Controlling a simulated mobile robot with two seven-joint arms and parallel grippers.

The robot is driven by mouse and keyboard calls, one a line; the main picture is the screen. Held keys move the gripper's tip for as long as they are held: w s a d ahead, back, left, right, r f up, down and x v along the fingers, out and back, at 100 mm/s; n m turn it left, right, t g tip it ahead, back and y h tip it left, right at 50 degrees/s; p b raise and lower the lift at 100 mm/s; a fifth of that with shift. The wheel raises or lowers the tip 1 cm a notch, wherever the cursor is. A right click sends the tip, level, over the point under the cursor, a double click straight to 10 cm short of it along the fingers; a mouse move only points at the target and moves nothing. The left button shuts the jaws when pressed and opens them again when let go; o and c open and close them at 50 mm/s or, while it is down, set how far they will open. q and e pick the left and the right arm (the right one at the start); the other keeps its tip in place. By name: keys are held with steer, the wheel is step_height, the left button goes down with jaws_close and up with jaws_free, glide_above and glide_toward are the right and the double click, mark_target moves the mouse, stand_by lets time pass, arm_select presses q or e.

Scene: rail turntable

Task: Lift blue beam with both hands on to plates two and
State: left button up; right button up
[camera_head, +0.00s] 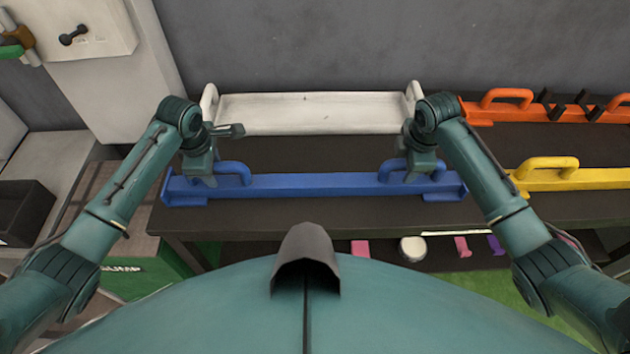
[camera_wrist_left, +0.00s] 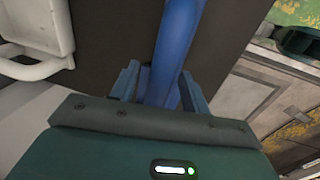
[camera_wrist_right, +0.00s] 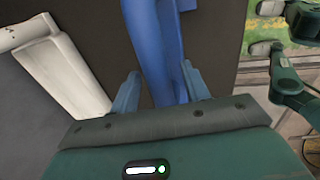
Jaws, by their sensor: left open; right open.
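The blue beam (camera_head: 310,186) lies along the dark table, with a raised handle near each end. My left gripper (camera_head: 200,178) is over its left end, by the left handle (camera_head: 235,168). In the left wrist view the open fingers (camera_wrist_left: 162,88) stand on either side of blue bar, and contact cannot be told. My right gripper (camera_head: 420,172) is over the right end, by the right handle. In the right wrist view its open fingers (camera_wrist_right: 162,88) also straddle blue bar. The arms hide parts of both ends. I cannot identify any numbered plates.
A white tray-like beam (camera_head: 310,112) with end handles lies behind the blue beam. An orange beam (camera_head: 480,112) is at back right, and a yellow beam (camera_head: 590,179) is right of the blue one. Small pink and purple pieces and a white round thing (camera_head: 413,248) are below the table's front edge.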

arm_select(q)
steer(key=shift+c, duration=0.4)
arm_select(e)
steer(key=shift+c, duration=0.4)
arm_select(q)
jaws_close()
arm_select(e)
jaws_close()
arm_select(q)
steer(key=shift+w+r, duration=0.15)
steer(key=shift+r, duration=0.1)
arm_select(e)
steer(key=shift+w+r, duration=0.15)
steer(key=shift+r, duration=0.1)
